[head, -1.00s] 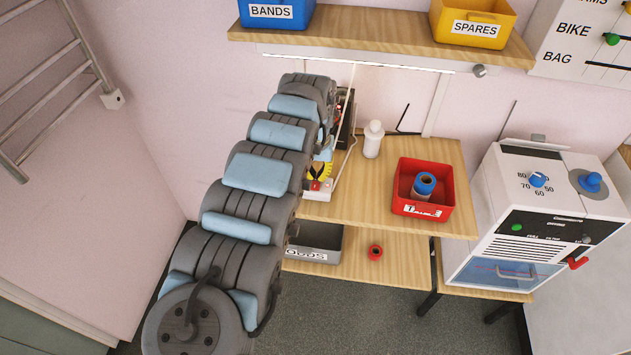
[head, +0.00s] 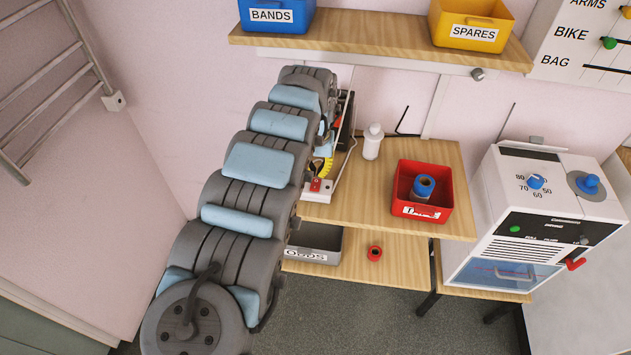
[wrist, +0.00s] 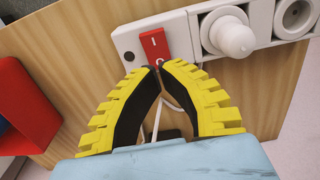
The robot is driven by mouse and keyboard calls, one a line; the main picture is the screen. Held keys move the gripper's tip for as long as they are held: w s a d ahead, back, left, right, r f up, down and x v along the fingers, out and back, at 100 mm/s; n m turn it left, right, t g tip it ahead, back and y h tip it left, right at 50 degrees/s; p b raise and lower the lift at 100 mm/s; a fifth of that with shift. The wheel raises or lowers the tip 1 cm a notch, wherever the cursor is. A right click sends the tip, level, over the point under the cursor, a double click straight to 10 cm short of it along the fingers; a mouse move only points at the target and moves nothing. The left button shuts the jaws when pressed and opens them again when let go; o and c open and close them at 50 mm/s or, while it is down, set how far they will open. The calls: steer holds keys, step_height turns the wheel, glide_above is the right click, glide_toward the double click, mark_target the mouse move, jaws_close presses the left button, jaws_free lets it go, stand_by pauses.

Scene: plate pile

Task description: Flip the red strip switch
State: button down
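The red strip switch (wrist: 155,46) is a rocker set in the white power strip (wrist: 128,38). In the wrist view it lies just beyond my fingertips, with a white mark on its far half and another partly covered at the near end. My gripper (wrist: 161,68) has yellow ribbed fingers with their tips together at the switch's near end; they look in contact or very close. Nothing shows between the tips. In the head view the red switch (head: 316,185) is at the near end of the strip (head: 317,197), with my gripper (head: 323,174) just behind it, partly hidden by my arm.
A white plug (wrist: 232,38) sits in the strip beside the switch. A white bottle (head: 373,142) and a red bin (head: 424,208) stand to the right on the wooden bench (head: 345,213). A dark upright object (head: 346,125) and thin cables stand close to my arm.

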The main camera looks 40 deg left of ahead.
mark_target(317, 181)
steer(key=shift+r+p, duration=0.4)
steer(key=shift+r, duration=1.75)
steer(key=shift+d, duration=0.1)
